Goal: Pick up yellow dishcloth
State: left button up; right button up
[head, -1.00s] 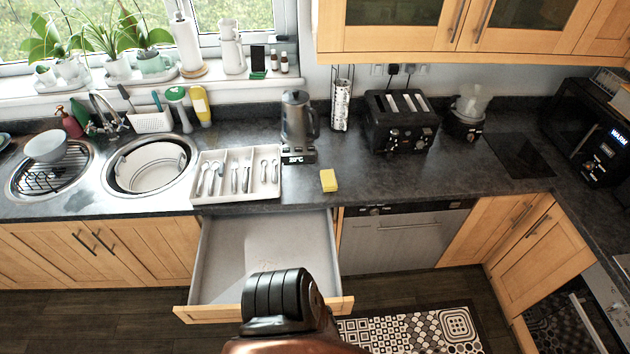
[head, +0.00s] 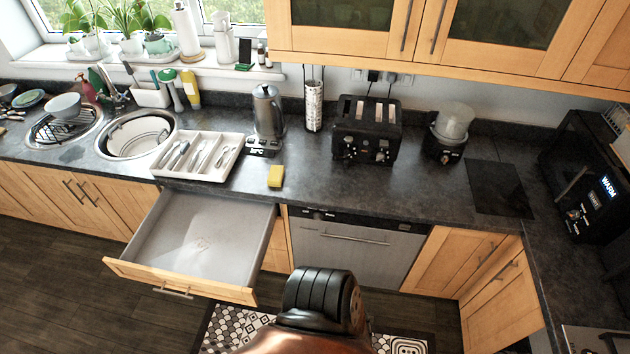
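A small yellow block-shaped cloth or sponge (head: 276,176) lies on the dark countertop (head: 330,190), near its front edge. It sits to the right of the white cutlery tray (head: 232,152) and in front of the kettle (head: 268,112). Nothing covers it. Neither of my grippers shows in the head view. Only a black and copper part of my own body is visible at the bottom middle, below the counter and well apart from the yellow thing.
An open, empty drawer (head: 200,245) juts out below the cutlery tray. A closed dishwasher (head: 350,252) is under the counter right of the drawer. A toaster (head: 367,130) and a blender (head: 450,130) stand further right. Wall cupboards (head: 400,35) hang above. Counter around the yellow thing is clear.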

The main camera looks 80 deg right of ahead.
aim_at(277, 172)
jog(key=k, duration=1)
jog(key=z, duration=1.4)
